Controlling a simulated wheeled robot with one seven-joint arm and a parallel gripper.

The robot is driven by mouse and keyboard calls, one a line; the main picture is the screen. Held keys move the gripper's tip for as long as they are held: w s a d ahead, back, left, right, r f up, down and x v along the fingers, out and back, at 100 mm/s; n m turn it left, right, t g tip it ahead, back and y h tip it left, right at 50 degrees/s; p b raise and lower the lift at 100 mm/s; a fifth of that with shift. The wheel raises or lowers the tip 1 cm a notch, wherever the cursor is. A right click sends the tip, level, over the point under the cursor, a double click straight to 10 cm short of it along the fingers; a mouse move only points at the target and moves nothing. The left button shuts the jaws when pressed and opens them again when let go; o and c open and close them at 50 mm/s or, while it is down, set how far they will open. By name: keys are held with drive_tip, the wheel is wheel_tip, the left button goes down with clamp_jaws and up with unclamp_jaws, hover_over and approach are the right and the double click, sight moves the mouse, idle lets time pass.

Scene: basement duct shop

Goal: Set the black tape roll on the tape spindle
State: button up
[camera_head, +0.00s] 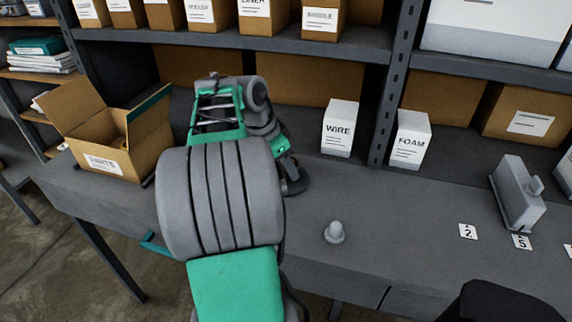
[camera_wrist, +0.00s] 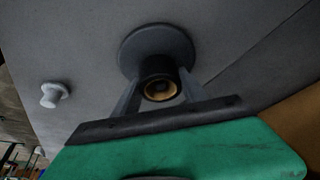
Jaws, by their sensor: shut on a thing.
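The black tape roll (camera_wrist: 158,67), with a tan core, is between the two fingers of my gripper (camera_wrist: 160,92), which is shut on it. A round dark grey disc (camera_wrist: 152,43) lies directly behind the roll in the wrist view. It looks like the base of the tape spindle, and its edge shows in the head view (camera_head: 298,185) beside my arm. The spindle's post is not clearly visible, and I cannot tell whether the roll is around it or touching the disc.
A small grey knob (camera_head: 334,233) stands on the bench (camera_head: 400,235), right of the disc. An open carton (camera_head: 115,160) is at left. The WIRE box (camera_head: 339,128) and FOAM box (camera_head: 409,141) stand behind. A grey dispenser-like object (camera_head: 518,194) and number cards are at right.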

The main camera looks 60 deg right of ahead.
drive_tip(key=shift+f+b, duration=0.55)
drive_tip(key=shift+f, duration=0.05)
drive_tip(key=o, duration=1.1)
drive_tip(key=p+v, duration=0.9)
drive_tip(key=v, duration=0.2)
